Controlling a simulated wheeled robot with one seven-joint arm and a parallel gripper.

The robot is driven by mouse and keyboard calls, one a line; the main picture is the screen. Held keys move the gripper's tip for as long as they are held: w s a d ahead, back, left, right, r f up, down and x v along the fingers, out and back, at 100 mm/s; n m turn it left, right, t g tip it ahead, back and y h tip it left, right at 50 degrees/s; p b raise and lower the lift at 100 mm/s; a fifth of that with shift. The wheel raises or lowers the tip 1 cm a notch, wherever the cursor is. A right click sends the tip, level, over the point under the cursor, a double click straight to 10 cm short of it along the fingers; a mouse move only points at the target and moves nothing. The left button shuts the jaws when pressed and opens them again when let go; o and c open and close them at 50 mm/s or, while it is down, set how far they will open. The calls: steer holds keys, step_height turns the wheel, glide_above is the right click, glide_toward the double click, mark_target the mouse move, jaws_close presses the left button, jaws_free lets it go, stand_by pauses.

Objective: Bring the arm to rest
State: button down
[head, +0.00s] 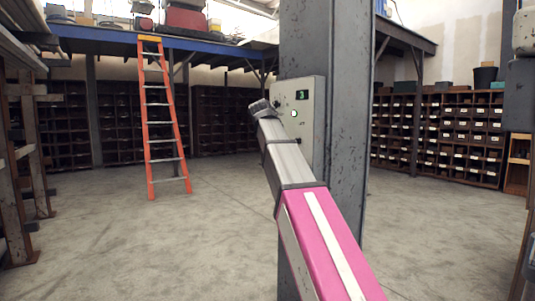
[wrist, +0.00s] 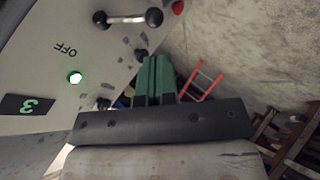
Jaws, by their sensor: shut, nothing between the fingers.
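My gripper (wrist: 152,80) shows in the wrist view as two green fingers pressed together, with nothing between them. In the head view my pink and grey arm reaches up from the lower right to a pale control panel (head: 304,103) on a steel column. The arm's dark end is in front of the panel's left edge; the fingers cannot be made out there. In the wrist view the panel (wrist: 40,60) is upside down at the left, with a lit green lamp (wrist: 75,78), the word OFF and a display reading 3 (wrist: 28,105). Whether the fingers touch anything is unclear.
A metal bar handle with black knobs (wrist: 128,19) sticks out from the panel close to my fingers. The steel column (head: 340,50) stands directly ahead. An orange ladder (head: 165,120) leans at the left. Shelves of bins (head: 440,135) line the back. The concrete floor between is clear.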

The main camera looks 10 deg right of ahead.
steer(key=s+d+f+m+g+y, duration=0.1)
steer(key=s+f, duration=0.1)
steer(key=f, duration=1)
steer(key=s+d+f+m+g, duration=0.1)
steer(key=s+f+g, duration=0.1)
steer(key=f, duration=1.1)
steer(key=s+d+f+m+g+y, duration=0.1)
steer(key=s+f, duration=0.1)
steer(key=f, duration=1)
steer(key=s+d+f+m+g+y, duration=0.1)
steer(key=s+f+m+g, duration=0.1)
steer(key=s+f, duration=0.8)
steer(key=s+d+f+m+g+y, duration=0.1)
steer(key=s+f+m+g, duration=0.1)
steer(key=s+f, duration=0.7)
step_height(320, 180, down, 7)
steer(key=shift+s+d+f+g+y, duration=0.25)
steer(key=shift+s+g+y, duration=0.15)
steer(key=shift+g, duration=0.1)
